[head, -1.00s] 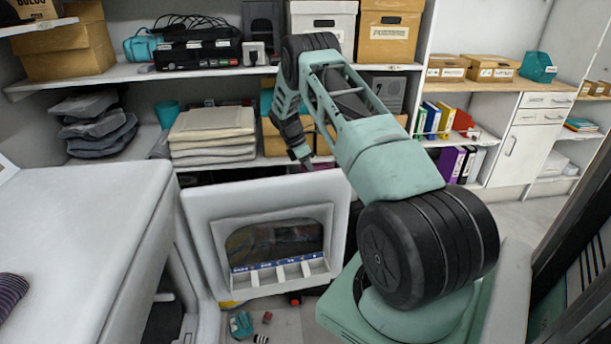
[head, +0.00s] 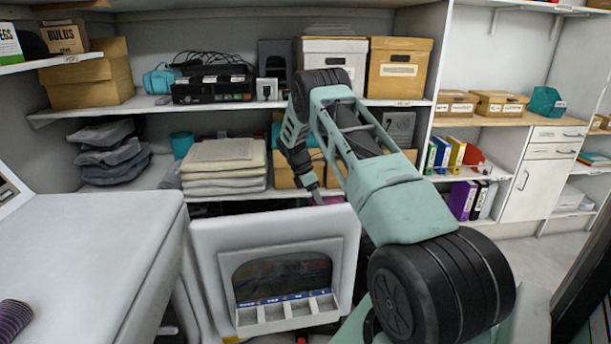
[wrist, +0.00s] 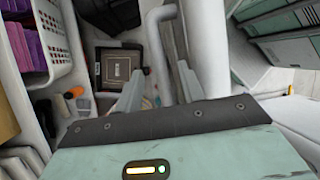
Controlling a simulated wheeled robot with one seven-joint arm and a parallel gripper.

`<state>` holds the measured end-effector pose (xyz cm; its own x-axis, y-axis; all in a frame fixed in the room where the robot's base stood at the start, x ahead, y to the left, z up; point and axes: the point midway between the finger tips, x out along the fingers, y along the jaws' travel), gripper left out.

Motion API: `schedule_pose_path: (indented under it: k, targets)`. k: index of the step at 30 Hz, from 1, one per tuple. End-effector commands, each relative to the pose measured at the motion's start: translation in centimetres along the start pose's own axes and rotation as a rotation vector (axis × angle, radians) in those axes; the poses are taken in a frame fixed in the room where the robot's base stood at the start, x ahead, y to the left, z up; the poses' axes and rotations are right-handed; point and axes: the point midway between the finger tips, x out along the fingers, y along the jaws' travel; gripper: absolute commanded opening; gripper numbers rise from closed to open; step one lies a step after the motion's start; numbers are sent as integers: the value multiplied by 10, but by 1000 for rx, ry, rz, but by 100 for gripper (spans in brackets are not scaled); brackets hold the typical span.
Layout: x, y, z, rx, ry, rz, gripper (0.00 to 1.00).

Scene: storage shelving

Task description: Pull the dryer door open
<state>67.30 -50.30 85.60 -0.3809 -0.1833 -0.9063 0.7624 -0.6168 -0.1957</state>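The dryer (head: 70,245) is the white box at the left of the head view. Its white door (head: 211,280), with a dark window and a row of small compartments, stands swung out from the body. My gripper (head: 316,198) is behind the door's top edge in the head view, its tips largely hidden. In the wrist view my gripper (wrist: 158,95) has its two fingers apart. A white curved bar (wrist: 161,45), seemingly the door's handle, passes between them. I cannot tell if the fingers touch it.
Shelves behind hold folded cloths (head: 222,170), cardboard boxes (head: 398,72) and a black device (head: 212,89). A white cabinet (head: 542,180) stands at the right. In the wrist view, a white basket (wrist: 42,40) is at the left. Open floor lies at the right.

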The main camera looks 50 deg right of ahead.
Motion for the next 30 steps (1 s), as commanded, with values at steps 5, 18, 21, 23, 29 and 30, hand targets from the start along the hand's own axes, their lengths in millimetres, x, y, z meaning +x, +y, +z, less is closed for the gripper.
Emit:
schedule_pose_path:
  k: [5,18,21,23,29,30]
  targets:
    - [-40,1,-1,0,1,6,39]
    - [-134,1,-2,-1,2,4,39]
    - [-144,1,-2,-1,2,3,39]
    - [-148,0,-2,-1,1,1,39]
    - [-152,0,-1,-2,1,0,39]
    - [-152,0,-1,-2,1,0,39]
